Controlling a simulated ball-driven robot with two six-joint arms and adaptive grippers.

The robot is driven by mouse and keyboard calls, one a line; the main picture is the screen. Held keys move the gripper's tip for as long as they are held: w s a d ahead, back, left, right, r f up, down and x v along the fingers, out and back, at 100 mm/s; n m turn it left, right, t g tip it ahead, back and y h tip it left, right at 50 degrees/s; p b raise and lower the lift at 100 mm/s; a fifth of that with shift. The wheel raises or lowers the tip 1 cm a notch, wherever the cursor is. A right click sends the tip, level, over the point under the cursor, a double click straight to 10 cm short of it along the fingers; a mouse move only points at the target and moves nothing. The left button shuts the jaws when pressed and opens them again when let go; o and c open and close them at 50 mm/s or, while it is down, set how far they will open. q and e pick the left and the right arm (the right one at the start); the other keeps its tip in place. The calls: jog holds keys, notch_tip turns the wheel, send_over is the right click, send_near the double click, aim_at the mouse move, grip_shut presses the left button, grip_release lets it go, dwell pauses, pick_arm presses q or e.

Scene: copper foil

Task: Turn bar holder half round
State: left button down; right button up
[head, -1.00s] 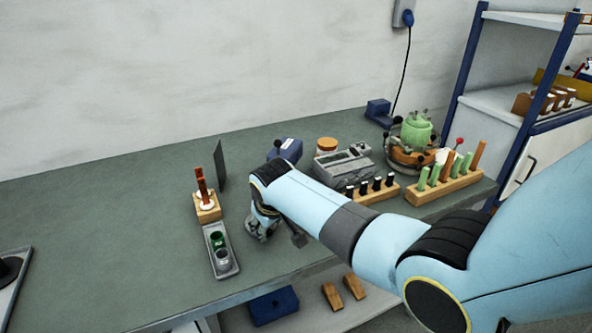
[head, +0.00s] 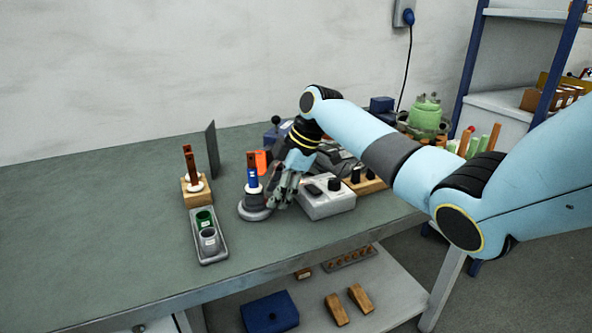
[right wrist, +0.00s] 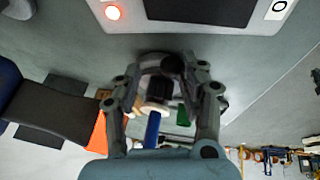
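What I take as the bar holder (head: 255,205) is a round dark grey stand with a white collar and an upright blue bar (head: 252,178). It stands on the bench, left of the grey control box. My right gripper (head: 283,193) is beside it on its right, pointing down. In the right wrist view, the spread fingers (right wrist: 166,88) frame the white-and-black collar (right wrist: 158,92) and the blue bar (right wrist: 152,130). No firm contact shows, and the fingertips are partly hidden. My left gripper is out of view.
A wooden block with upright copper-coloured bars (head: 194,196) and a tray (head: 209,254) with two small cups stand to the left. A dark upright plate (head: 212,150) is behind. The grey control box (head: 328,201) is close on the right. The bench's left side is clear.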

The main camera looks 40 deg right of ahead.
jog(key=n+b, duration=0.1)
jog(key=w+n+b, duration=0.1)
jog(key=b, duration=0.1)
jog(key=shift+d+f+g, duration=0.2)
jog(key=shift+f+g, duration=0.1)
jog(key=shift+f, duration=0.1)
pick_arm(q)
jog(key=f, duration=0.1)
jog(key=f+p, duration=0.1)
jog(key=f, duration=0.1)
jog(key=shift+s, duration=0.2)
pick_arm(e)
jog(key=v, duration=1.1)
jog(key=shift+r+y, duration=0.2)
jog(key=shift+y, duration=0.1)
jog(key=shift+d, duration=0.1)
